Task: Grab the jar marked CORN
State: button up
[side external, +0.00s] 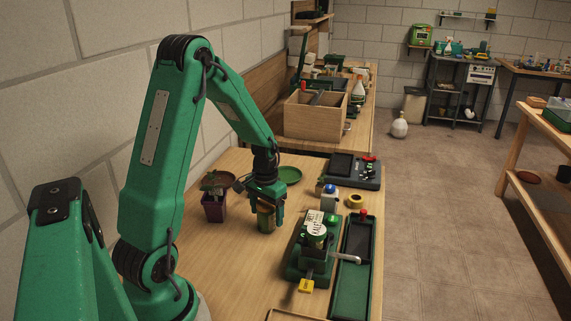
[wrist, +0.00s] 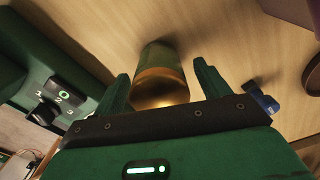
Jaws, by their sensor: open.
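A small green jar (side external: 266,220) with a brassy end stands on the wooden bench, directly below and partly behind my gripper (side external: 266,198). In the wrist view the jar (wrist: 160,62) lies between the two green fingers, with a gap on each side. My gripper is open and does not visibly hold it. No label can be read on this jar, so I cannot tell whether it is marked CORN.
Bare bench lies in front of the jar.

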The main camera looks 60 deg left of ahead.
jog(key=shift+f, duration=0.45)
jog(key=shift+c, duration=0.4)
jog(key=c, duration=1)
